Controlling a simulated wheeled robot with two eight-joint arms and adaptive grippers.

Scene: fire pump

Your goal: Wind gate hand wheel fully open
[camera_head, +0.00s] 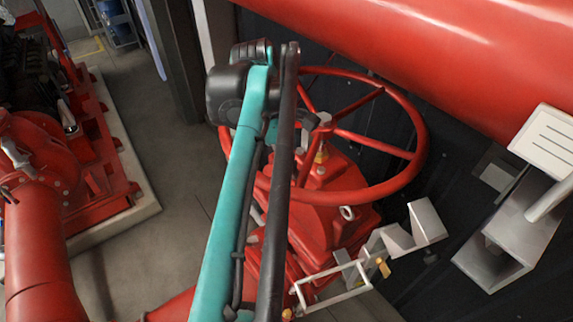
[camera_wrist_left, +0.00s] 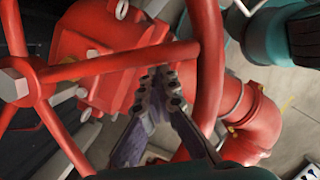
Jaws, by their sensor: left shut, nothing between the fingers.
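The red hand wheel (camera_head: 375,143) has a round rim and several spokes, and sits above a red gate valve body (camera_head: 330,220). The wheel (camera_wrist_left: 207,60) fills much of the left wrist view, with its hub (camera_wrist_left: 18,82) at the left edge. My left gripper (camera_wrist_left: 160,78) is shut and empty. Its fingertips show at a spoke, close to the inner side of the rim; I cannot tell whether they touch. In the head view my left arm crosses the left part of the wheel and hides most of the gripper. My right gripper is not in view.
A thick red pipe (camera_head: 430,50) runs above and behind the wheel. Grey metal brackets (camera_head: 405,235) and a pale box (camera_head: 545,140) stand at the right. Red pump machinery (camera_head: 45,160) stands at the left. Grey floor (camera_head: 165,150) lies between it and the valve.

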